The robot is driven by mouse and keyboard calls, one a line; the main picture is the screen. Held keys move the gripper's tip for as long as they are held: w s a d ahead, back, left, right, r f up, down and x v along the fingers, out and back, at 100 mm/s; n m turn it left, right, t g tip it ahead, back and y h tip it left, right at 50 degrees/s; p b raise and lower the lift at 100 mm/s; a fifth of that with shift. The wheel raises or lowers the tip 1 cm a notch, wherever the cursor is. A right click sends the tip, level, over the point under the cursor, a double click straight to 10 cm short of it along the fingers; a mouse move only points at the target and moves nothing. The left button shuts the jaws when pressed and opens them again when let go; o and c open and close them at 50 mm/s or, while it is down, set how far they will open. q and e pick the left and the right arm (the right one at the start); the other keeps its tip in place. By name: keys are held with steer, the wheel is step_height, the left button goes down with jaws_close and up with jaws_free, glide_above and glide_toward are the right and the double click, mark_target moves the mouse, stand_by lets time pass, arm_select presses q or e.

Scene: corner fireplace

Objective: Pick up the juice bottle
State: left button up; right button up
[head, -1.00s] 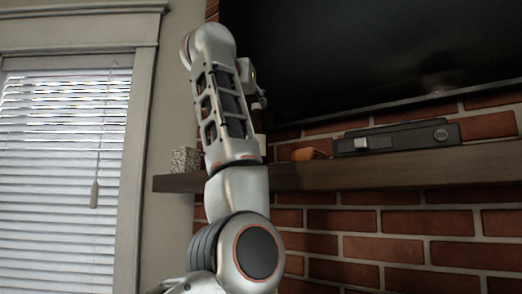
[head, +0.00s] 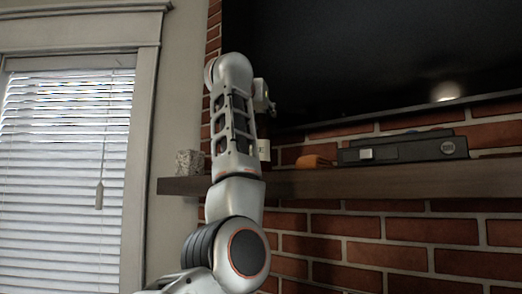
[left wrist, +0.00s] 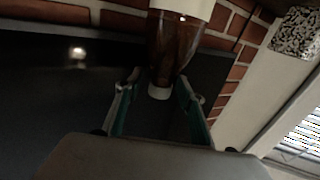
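The juice bottle (head: 264,150) stands on the mantel shelf in the head view, mostly hidden behind my left arm; a strip of its label and its dark upper part show. In the left wrist view the bottle (left wrist: 172,45) is brown with a pale label and a white cap (left wrist: 159,92), its cap end pointing toward my palm. My left gripper (left wrist: 157,90) is open, with one finger on each side of the bottle's cap and neck. Gaps show between fingers and bottle. In the head view the fingers are hard to make out. My right gripper is not in view.
The wooden mantel shelf (head: 350,183) runs along the brick wall. An orange object (head: 315,161) and a long dark device (head: 402,148) lie right of the bottle; a speckled block (head: 190,162) stands left. A large dark screen (head: 370,60) hangs close above.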

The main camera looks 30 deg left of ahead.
arm_select(q)
jaws_close()
steer(key=shift+r, duration=0.1)
steer(key=shift+s+r, duration=0.1)
